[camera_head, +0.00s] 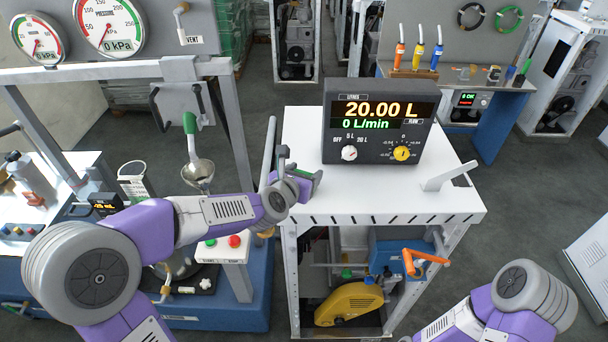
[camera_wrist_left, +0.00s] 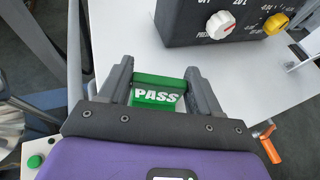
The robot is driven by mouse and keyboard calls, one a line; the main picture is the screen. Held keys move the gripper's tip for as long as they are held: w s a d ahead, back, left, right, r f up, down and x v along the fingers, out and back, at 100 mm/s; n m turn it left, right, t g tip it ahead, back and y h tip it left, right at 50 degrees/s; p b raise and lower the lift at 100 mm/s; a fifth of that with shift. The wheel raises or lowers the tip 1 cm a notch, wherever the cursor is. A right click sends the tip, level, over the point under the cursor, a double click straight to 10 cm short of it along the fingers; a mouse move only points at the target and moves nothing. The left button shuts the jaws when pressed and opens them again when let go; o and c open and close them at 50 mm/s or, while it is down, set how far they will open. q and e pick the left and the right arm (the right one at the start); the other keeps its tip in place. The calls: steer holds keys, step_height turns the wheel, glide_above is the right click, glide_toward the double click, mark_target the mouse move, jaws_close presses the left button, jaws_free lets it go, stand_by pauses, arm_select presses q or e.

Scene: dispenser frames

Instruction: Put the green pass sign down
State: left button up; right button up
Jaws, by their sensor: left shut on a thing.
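The green pass sign (camera_wrist_left: 158,99) is between the two fingers of my left gripper (camera_wrist_left: 158,78) in the left wrist view, with its white PASS lettering facing the camera. My left gripper (camera_head: 298,172) is shut on it, at the left part of the white table top (camera_head: 350,197). In the head view only a bit of green shows between the fingers. I cannot tell whether the sign touches the table. My right arm shows at the lower right of the head view, but its gripper is out of the picture.
A dark display box (camera_head: 378,122) reading 20.00 L stands at the back of the table. A white angled bracket (camera_head: 447,177) is at the right edge. The table's front middle is clear. A metal funnel (camera_head: 198,170) and green-topped nozzle are left of my gripper.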

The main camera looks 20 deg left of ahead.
arm_select(q)
steer(key=shift+f, duration=0.1)
steer(key=o, duration=1.1)
steer(key=shift+r, duration=0.2)
steer(key=shift+s+r, duration=0.1)
steer(key=shift+s, duration=0.2)
steer(key=v, duration=1.1)
steer(key=shift+s, duration=0.2)
